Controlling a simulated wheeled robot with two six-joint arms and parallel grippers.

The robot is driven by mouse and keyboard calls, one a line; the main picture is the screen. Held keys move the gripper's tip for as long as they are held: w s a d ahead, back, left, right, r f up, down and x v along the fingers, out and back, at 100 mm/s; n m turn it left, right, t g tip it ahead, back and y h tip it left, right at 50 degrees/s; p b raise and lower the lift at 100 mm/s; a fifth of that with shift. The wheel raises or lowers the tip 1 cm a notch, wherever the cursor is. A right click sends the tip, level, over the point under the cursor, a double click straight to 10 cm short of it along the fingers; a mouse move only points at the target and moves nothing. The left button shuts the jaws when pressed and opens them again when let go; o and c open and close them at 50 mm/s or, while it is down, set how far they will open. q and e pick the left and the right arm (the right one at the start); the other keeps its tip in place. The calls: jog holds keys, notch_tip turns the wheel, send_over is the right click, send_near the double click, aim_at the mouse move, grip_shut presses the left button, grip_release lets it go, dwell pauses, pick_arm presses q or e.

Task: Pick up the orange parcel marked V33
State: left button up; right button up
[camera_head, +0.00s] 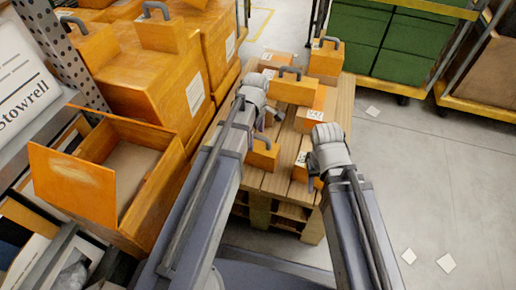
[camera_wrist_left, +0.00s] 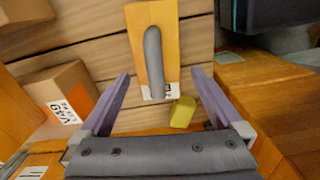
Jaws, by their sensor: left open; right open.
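Several orange parcels with grey handles stand on a wooden pallet (camera_head: 336,122). One orange parcel (camera_head: 264,158) is just below my left gripper (camera_head: 264,116). In the left wrist view an orange parcel (camera_wrist_left: 143,45) with a grey handle lies between the open fingers of my left gripper (camera_wrist_left: 160,74), with nothing gripped. Its white label is partly covered by the handle, so I cannot read whether it says V33. Another handled orange parcel (camera_head: 292,90) stands farther back, and one more (camera_head: 326,58) behind it. My right gripper (camera_head: 314,178) is open at the pallet's right front.
Cardboard boxes with white labels (camera_head: 316,112) share the pallet; one box (camera_wrist_left: 62,95) is left of my left fingers. A small yellow object (camera_wrist_left: 183,112) lies beside the parcel. An open orange crate (camera_head: 72,186) stands left. Floor at right is mostly clear.

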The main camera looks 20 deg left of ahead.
aim_at(259, 145)
pick_arm(q)
jog(key=shift+d, duration=0.35)
jog(key=shift+f+b, duration=1.3)
jog(key=shift+f, duration=0.05)
notch_tip(259, 145, down, 5)
jog(key=b, duration=0.5)
jog(key=shift+w+d+f, duration=0.15)
grip_shut()
